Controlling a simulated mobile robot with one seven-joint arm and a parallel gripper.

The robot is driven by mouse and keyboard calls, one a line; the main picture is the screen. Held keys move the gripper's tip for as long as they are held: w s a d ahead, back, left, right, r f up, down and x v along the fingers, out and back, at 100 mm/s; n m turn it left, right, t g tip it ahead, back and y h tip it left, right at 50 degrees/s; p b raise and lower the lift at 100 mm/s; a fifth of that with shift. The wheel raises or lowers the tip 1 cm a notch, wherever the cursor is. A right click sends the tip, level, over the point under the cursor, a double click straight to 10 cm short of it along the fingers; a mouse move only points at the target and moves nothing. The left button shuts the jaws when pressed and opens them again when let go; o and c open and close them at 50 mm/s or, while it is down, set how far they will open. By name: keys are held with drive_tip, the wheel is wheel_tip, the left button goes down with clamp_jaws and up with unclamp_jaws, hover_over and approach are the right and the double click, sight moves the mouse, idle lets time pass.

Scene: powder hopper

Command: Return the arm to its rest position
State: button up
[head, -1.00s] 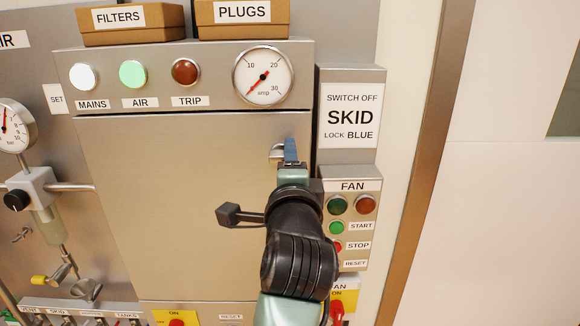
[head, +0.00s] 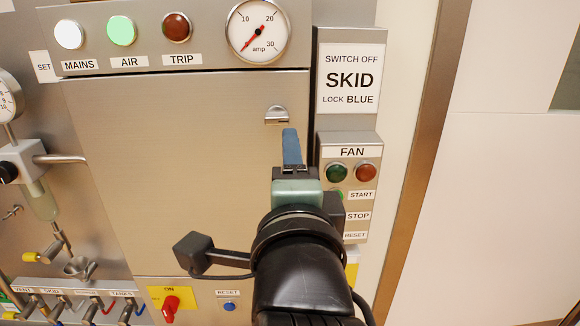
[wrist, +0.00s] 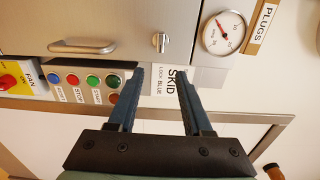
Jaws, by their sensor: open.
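My gripper (head: 291,150) is in front of the right side of the grey cabinet door in the head view, below the small door latch (head: 277,115). In the wrist view my gripper (wrist: 158,78) shows two blue fingers spread apart with nothing between them. The fingers stand in front of the SKID lock sign (wrist: 166,82) in that view, clear of the panel as far as I can tell. My black arm covers the lower middle of the head view.
The FAN button box (head: 350,190) is close to the right of my gripper. The SKID sign (head: 349,79) is above it. A red switch (head: 170,303) and a row of small valves (head: 75,303) lie low on the left. The pale wall at right is free.

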idle(0.3)
drive_tip(key=s+r+n+t, duration=0.4)
drive_tip(key=s+r+n, duration=0.1)
drive_tip(key=r+n, duration=0.4)
drive_tip(key=s+a+r+n+t, duration=0.1)
drive_tip(key=s+r+n+t, duration=0.4)
drive_tip(key=r+n, duration=0.4)
wheel_tip(320, 180, up, 2)
drive_tip(key=shift+s+a+r, duration=0.15)
drive_tip(key=shift+s+a, duration=0.15)
drive_tip(key=shift+s, duration=0.4)
